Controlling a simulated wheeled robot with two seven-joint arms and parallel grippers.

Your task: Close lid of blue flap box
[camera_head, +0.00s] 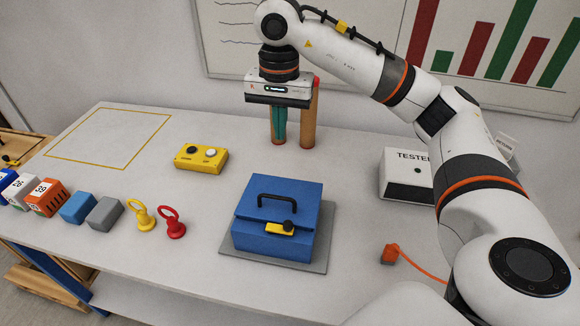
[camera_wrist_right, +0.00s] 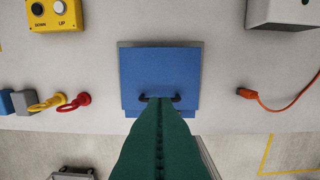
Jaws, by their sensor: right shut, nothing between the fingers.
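The blue flap box (camera_head: 272,240) stands on a thin grey mat (camera_head: 314,262) near the table's front edge. Its lid (camera_head: 285,190), with a black handle (camera_head: 290,182), lies over the top; I cannot tell whether it is fully seated. My left gripper is not in view.
Left of the box are red (camera_head: 171,222) and yellow (camera_head: 144,215) ring-topped pieces, grey and blue blocks, and a yellow button box (camera_head: 201,158). A white tester box (camera_head: 405,178) and orange connector (camera_head: 390,254) are to the right. An orange-brown post (camera_head: 309,115) stands beside my right fingers.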

